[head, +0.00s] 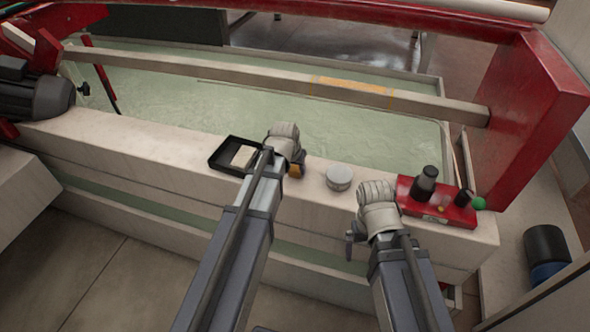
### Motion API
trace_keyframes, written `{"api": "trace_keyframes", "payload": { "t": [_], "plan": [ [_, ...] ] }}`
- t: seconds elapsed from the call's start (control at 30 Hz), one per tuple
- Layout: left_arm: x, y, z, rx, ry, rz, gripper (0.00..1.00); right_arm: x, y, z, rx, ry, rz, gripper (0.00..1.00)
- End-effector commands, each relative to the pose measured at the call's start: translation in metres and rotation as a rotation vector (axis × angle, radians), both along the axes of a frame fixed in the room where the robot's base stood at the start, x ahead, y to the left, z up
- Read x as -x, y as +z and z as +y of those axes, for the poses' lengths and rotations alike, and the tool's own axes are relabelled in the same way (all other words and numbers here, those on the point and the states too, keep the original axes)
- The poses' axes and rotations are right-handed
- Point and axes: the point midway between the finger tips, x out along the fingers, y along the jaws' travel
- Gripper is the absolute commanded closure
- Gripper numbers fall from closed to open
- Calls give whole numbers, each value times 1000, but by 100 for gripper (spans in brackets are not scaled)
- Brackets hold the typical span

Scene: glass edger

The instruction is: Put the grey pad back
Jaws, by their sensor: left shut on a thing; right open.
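My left gripper (284,140) is at the ledge's inner edge, just right of a black tray (222,166). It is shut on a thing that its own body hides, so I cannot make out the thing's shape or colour. A small orange piece (294,171) shows beside the wrist; I cannot tell what it belongs to. A pale beige block (243,156) lies in the tray's right part, and the tray's left part looks empty. No grey pad can be clearly made out. My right gripper (375,192) is open over the ledge, left of a red block; its fingertips are mostly hidden.
A round grey tin (339,177) stands on the ledge (140,148) between my grippers. The red block (450,213) carries black knobs and a green one. Behind lies the greenish water basin (230,105), crossed by a beam (220,75). The ledge left of the tray is clear.

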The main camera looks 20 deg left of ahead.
Motion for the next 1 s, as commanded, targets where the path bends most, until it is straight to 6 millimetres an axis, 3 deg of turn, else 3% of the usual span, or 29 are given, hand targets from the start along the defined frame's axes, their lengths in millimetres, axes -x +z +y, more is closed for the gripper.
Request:
{"api": "trace_keyframes", "payload": {
  "t": [0.1, 0.13, 0.37, 0.77, 1.0],
  "plan": [
    [0, -5, 0, 0, 0, 0, 96, 0, -5, 0, 0, 0, 0, 0],
    [0, -4, 0, 0, 0, 0, 49, 0, -4, 0, 0, 0, 0, 0],
    [0, -3, 0, 0, 0, 0, 23, 0, -3, 0, 0, 0, 0, 0],
    [0, 1, 0, 0, 0, 0, 22, 0, 1, 0, 0, 0, 0, 0],
    [7, 21, 0, 0, 0, 0, 22, 0, 21, 0, 0, 0, 0, 0]
  ]
}}
